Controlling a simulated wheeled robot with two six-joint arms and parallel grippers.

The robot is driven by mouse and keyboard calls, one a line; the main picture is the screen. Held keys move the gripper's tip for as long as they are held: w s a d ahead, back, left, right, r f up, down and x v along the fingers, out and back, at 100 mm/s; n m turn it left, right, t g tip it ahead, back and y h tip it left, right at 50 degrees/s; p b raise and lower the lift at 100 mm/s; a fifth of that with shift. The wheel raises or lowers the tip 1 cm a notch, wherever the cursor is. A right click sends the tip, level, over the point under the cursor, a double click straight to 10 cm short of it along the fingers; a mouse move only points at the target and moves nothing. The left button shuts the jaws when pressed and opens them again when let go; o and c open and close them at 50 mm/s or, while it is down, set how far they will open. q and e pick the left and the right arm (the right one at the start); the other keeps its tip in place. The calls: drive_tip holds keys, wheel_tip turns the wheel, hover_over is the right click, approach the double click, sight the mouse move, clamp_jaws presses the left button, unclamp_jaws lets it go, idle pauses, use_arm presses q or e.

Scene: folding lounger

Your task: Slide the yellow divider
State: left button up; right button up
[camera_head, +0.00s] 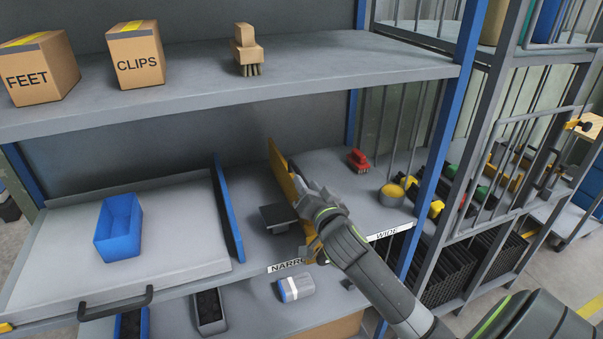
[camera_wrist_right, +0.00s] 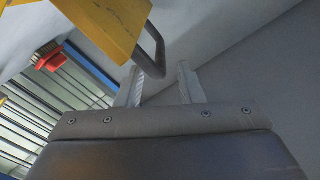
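The yellow divider (camera_head: 283,178) stands upright on the middle shelf, running front to back between the NARROW label (camera_head: 287,266) and the WIDE label (camera_head: 384,235). My right gripper (camera_head: 308,192) is beside it, covering part of it in the head view. In the right wrist view the divider (camera_wrist_right: 112,22) shows at the top with a dark bar handle (camera_wrist_right: 153,52). The right fingers (camera_wrist_right: 161,84) are apart, and the handle's end shows near the gap between their tips. I cannot tell whether they touch it. My left gripper is not in view.
A dark flat object (camera_head: 279,217) lies left of the divider. A blue upright panel (camera_head: 229,210) and a tray (camera_head: 172,262) with a blue bin (camera_head: 119,227) are further left. A red brush (camera_head: 359,160) and a yellow-topped tin (camera_head: 392,194) stand on the right.

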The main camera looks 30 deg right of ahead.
sight(301, 174)
drive_tip(key=shift+p+x, duration=0.35)
drive_tip(key=shift+x, duration=1.95)
drive_tip(key=shift+c, duration=0.4)
clamp_jaws()
